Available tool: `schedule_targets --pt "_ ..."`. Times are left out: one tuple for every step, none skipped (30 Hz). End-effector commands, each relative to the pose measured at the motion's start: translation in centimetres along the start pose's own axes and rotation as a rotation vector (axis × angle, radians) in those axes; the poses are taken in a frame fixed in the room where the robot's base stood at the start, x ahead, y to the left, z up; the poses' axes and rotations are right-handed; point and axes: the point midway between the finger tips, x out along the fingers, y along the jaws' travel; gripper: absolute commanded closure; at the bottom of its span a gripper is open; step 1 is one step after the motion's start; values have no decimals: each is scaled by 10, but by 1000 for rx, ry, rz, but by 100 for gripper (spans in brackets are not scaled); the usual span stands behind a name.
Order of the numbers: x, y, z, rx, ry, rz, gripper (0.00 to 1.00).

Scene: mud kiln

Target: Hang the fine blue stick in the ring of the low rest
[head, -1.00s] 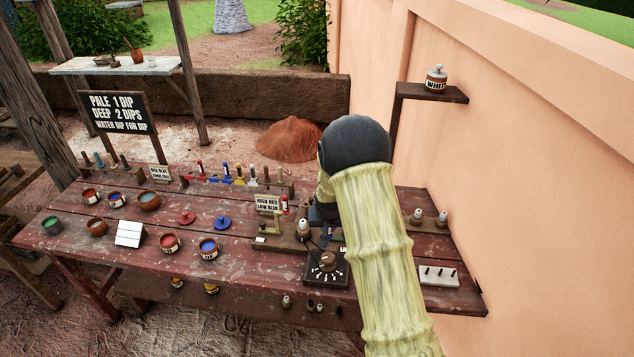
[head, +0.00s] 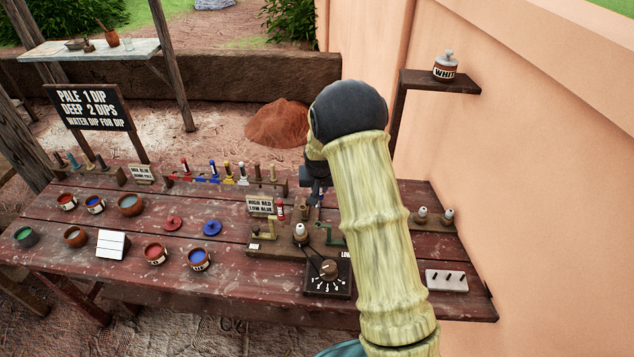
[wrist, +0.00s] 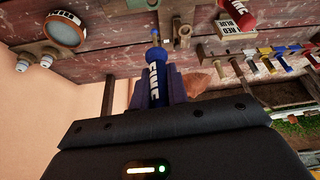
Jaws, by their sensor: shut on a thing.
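My gripper (head: 316,192) is shut on the fine blue stick (wrist: 156,82), which has white lettering and shows between the dark fingers in the wrist view. In the head view my arm and gripper mostly hide the stick. The gripper is above the back part of the table, behind a green bracket (head: 329,234). This bracket stands by a partly hidden "LOW" label (head: 346,254), and its ring cannot be made out. A yellowish bracket (head: 268,229) stands to its left. A sign (head: 260,205) reads "HIGH RED LOW BLUE". The stick is apart from both brackets.
A row of coloured sticks (head: 226,175) is behind left. Paint pots (head: 198,259) fill the left side. A pegged white block (head: 446,280) lies right.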

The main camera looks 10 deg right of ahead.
Motion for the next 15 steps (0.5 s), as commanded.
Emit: schedule_targets --pt "0 -2 0 -3 0 -2 100" --pt "0 -3 1 -5 0 -2 100" --pt "0 -4 1 -6 0 -3 100" --pt "0 -4 1 -7 0 -3 100" --pt "0 -5 1 -7 0 -3 100" --pt "0 -6 1 -8 0 -4 100" --pt "0 -6 1 -9 0 -4 100" --pt "0 -6 1 -9 0 -4 100" --pt "1 -6 2 -8 0 -4 100" --pt "2 -5 2 -8 0 -3 100" --pt "4 -5 3 -7 -1 -3 100" --pt "6 -4 4 -6 -1 -2 100" --pt "8 -3 4 -5 -1 -2 100" --pt "11 -3 5 -5 -1 -2 100" --pt "14 -2 7 -4 -1 -1 100"
